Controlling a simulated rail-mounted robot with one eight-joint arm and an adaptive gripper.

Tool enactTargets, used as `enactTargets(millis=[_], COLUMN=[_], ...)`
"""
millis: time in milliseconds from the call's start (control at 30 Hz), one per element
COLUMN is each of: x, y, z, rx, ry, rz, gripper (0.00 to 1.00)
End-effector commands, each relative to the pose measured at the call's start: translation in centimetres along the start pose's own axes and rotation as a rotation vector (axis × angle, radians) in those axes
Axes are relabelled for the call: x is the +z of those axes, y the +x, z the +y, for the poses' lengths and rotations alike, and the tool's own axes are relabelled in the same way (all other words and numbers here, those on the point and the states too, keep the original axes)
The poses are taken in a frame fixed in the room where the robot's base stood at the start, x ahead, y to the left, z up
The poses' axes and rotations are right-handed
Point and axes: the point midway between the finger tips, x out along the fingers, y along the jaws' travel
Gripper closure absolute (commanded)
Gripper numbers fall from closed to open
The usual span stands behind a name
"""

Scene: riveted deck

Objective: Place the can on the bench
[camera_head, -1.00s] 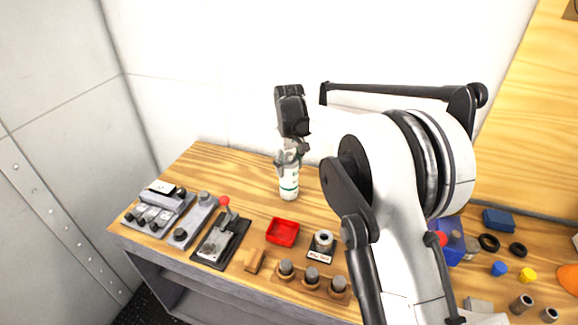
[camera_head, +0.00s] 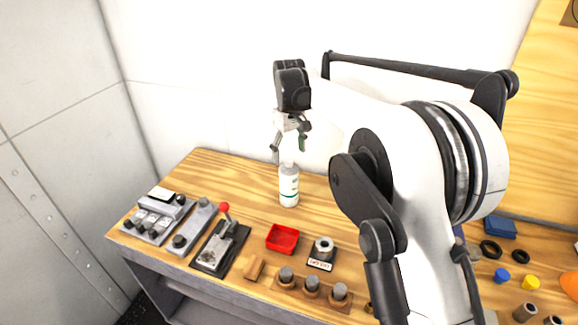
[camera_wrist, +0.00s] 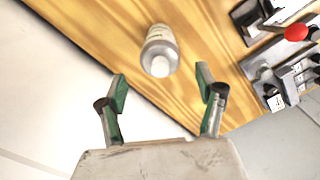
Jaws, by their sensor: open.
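The can (camera_head: 289,187) is a white bottle-like cylinder with green marking, and it stands upright on the wooden bench (camera_head: 237,187) near the back wall. It also shows in the wrist view (camera_wrist: 160,48), beyond the fingertips. My gripper (camera_head: 290,148) is above the can, pointing down, with its fingers spread. In the wrist view my gripper (camera_wrist: 161,85) is open and empty, with green pads on both fingers. The can is apart from the fingers.
A red tray (camera_head: 282,239) lies in front of the can. A red-knobbed lever unit (camera_head: 220,246) and switch panels (camera_head: 158,217) stand at left. A ring on a labelled block (camera_head: 322,252) and several grey pegs (camera_head: 312,284) are at front right. Bench around the can is clear.

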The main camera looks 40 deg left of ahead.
Motion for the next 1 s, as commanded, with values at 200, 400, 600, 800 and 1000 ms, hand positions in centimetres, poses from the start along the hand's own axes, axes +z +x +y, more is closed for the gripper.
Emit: enactTargets(millis=[200, 400, 600, 800, 1000], x=[0.0, 0.0, 0.1, 2.9, 10.0], y=[-2.9, -3.8, -3.9, -6.2, -10.8], z=[0.0, 0.0, 0.1, 2.4, 7.0], rx=[0.0, 0.0, 0.0, 0.01, 0.038], ry=[0.0, 0.0, 0.001, 0.057, 0.189], rz=[0.0, 0.0, 0.0, 0.022, 0.079], gripper=[0.32, 0.32, 0.32, 0.32, 0.32])
